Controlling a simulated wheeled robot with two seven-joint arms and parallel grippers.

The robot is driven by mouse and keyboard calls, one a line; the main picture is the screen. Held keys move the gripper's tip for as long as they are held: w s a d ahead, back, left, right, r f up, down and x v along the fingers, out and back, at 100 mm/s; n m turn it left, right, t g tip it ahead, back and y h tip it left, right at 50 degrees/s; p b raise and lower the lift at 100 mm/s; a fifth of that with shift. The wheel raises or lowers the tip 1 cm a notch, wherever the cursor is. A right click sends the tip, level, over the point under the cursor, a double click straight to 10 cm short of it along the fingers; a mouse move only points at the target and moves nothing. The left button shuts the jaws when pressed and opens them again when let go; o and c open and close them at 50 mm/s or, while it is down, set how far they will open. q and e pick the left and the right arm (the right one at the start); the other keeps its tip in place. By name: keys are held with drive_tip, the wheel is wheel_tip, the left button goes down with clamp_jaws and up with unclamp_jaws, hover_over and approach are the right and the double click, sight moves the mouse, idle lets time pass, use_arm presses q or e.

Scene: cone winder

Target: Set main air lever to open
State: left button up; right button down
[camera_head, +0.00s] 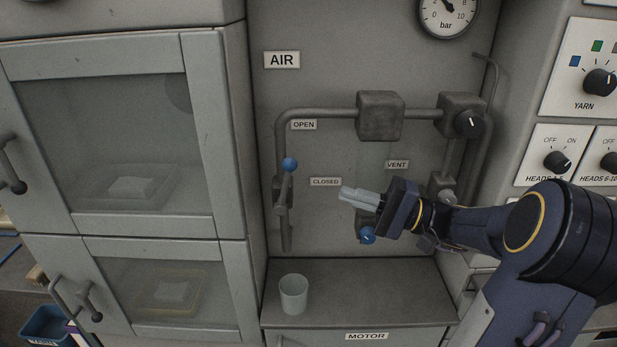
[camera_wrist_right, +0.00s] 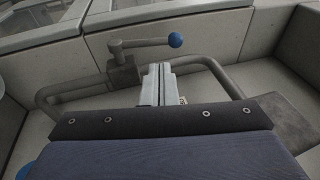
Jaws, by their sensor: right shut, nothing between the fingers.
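The main air lever (camera_head: 286,184) has a blue ball end and sits on the vertical pipe at the left of the air panel. Its handle stands nearly upright along the pipe, ball up, below the OPEN label (camera_head: 303,125). The CLOSED label (camera_head: 325,182) is to its right. The lever also shows in the right wrist view (camera_wrist_right: 148,42), beyond the fingers. My right gripper (camera_head: 345,194) is shut and empty, to the right of the lever and apart from it; its fingers also show in the wrist view (camera_wrist_right: 156,82). My left gripper is out of view.
A second blue-ended handle (camera_head: 367,236) shows just below my right gripper, partly hidden by it. A cup (camera_head: 293,293) stands on the ledge (camera_head: 350,305) below the lever. A cabinet (camera_head: 225,130) borders the panel on the left. Pipes and valve blocks (camera_head: 380,115) run above.

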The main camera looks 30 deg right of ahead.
drive_tip(key=p, duration=0.2)
approach(285, 186)
drive_tip(key=w+a+r, duration=0.3)
drive_tip(key=shift+w+a+p, duration=0.3)
drive_tip(key=shift+w+a, duration=0.05)
drive_tip(key=shift+w, duration=0.4)
drive_tip(key=shift+w+a+r+g+h, duration=0.3)
drive_tip(key=shift+a+r+g+h, duration=0.15)
drive_tip(key=shift+g+h, duration=0.3)
drive_tip(key=shift+f, duration=0.1)
